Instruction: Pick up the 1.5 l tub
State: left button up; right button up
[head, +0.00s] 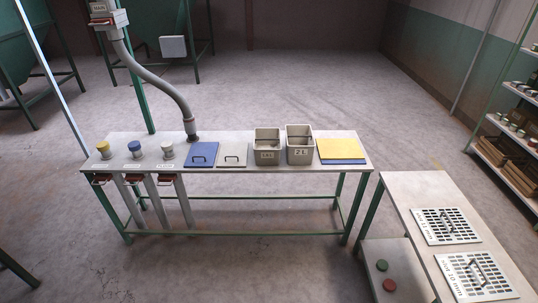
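Two grey open-topped tubs stand upright side by side on the long bench (240,168). The left, smaller tub (266,158) has a front label too small to read surely; it looks like a figure ending in 5 L. The right, taller tub (300,156) is marked 2 L. Each seems to have a bar or handle across its inside. Neither of my grippers is in view, and nothing touches the tubs from above.
A blue lidded plate (201,152) and a grey one (233,152) lie left of the tubs. A yellow sheet on blue (341,149) lies right. A hose (165,85) comes down behind. A second table (420,188) holds two grates. The floor in front is clear.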

aim_at(267, 143)
jog(key=u, duration=0.35)
jog(key=i, duration=0.5)
jog(key=u, duration=0.85)
jog(key=i, duration=1.9)
jog(key=z, duration=1.1)
jog(key=i, duration=0.75)
jog(key=z, duration=0.75)
